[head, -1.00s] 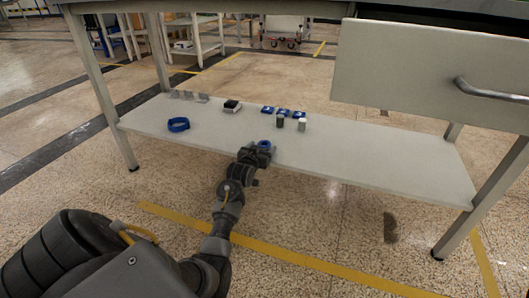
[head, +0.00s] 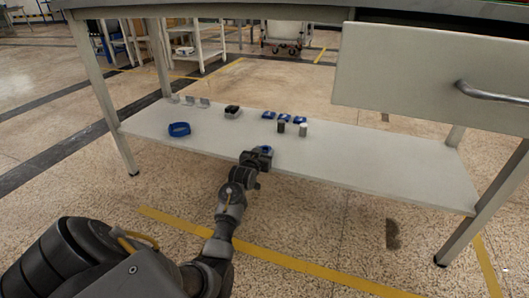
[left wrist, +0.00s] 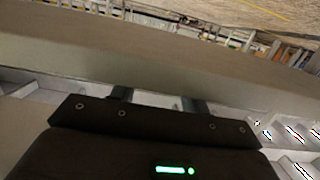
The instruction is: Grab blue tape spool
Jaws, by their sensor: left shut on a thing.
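The blue tape spool (head: 267,149) is small and round. It shows at the tip of my left gripper (head: 262,154), over the front part of the lower shelf. My left gripper is shut on the spool, and its dark fingers hide most of it. In the left wrist view, the two fingers (left wrist: 158,98) reach forward under a wide grey-brown band that fills the upper part. The spool cannot be made out there. My right gripper is not in view.
The pale lower shelf (head: 360,165) holds a larger blue ring (head: 179,129), a black-topped box (head: 233,111), several blue-and-white packs (head: 284,118), a dark cylinder (head: 281,127) and a white one (head: 303,129). A drawer (head: 420,65) overhangs at right. The shelf's right side is clear.

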